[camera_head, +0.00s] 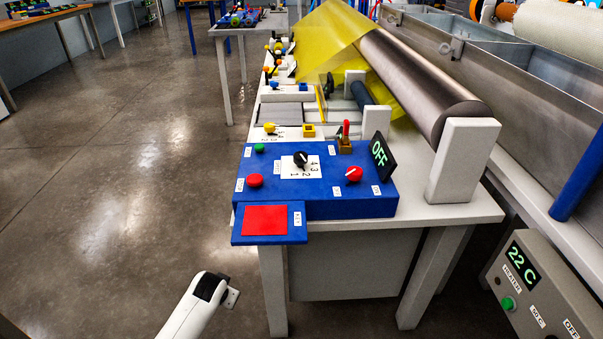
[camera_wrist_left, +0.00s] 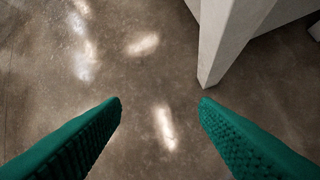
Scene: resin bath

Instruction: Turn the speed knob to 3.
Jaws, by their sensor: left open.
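The blue control box (camera_head: 330,205) sits on the near end of the long white bench. On its top is a black knob (camera_head: 301,158) on a white dial plate marked 1 to 4; the number it points to is too small to tell. My left gripper (camera_wrist_left: 160,104) shows in the left wrist view with green fingers apart and empty, over the floor. My right gripper is not in view.
The box also has a red knob (camera_head: 354,174), a red button (camera_head: 255,181), a green button (camera_head: 259,148) and a red pad (camera_head: 265,220) on a front ledge. A roller (camera_head: 420,85) stands behind. A grey heater box (camera_head: 540,290) reads 22 C. The floor at left is clear.

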